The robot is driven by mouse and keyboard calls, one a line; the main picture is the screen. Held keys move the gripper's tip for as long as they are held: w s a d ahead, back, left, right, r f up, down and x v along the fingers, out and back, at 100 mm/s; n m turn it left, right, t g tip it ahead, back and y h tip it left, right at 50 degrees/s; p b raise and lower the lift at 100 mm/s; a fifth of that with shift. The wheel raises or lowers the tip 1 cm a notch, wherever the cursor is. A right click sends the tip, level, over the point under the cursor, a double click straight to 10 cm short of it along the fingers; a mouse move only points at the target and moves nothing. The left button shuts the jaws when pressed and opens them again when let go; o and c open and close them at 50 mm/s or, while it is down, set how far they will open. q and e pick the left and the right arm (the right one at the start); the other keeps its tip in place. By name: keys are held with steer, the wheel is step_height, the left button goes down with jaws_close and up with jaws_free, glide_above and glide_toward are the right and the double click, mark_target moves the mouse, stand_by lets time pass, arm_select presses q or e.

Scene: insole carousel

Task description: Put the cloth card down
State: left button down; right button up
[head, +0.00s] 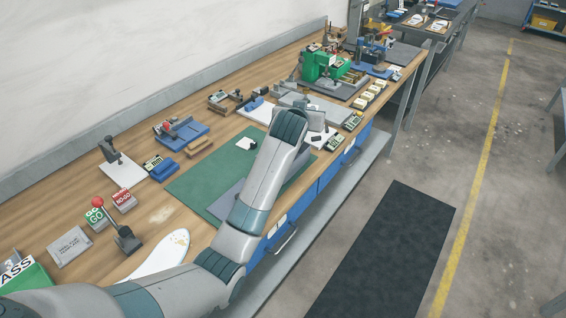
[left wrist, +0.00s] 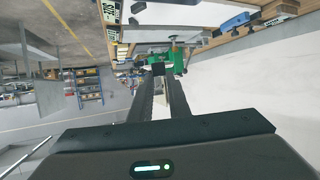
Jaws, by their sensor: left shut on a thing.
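My left arm reaches over the bench in the head view, and its wrist hides most of the hand there. In the left wrist view the two long dark fingers of my left gripper (left wrist: 158,75) come together at their tips. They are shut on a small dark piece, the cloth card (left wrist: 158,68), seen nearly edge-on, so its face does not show. It is held up in front of the bench scene. My right gripper is in neither view.
The wooden bench (head: 62,221) carries a green mat (head: 205,172). A small white and black item (head: 246,144) lies on the mat. A green machine (head: 322,66) stands farther back. Several small labelled blocks line the front edge. A dark floor mat (head: 385,245) lies beside the bench.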

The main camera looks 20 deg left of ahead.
arm_select(q)
steer(key=s+a+f+p, duration=0.4)
steer(key=s+f, duration=0.3)
steer(key=s, duration=0.3)
steer(key=shift+s+a, duration=0.25)
steer(key=shift+a, duration=0.25)
step_height(320, 180, down, 4)
steer(key=shift+r+p, duration=0.15)
steer(key=shift+p, duration=0.7)
steer(key=shift+s+f, duration=0.1)
steer(key=shift+f, duration=0.7)
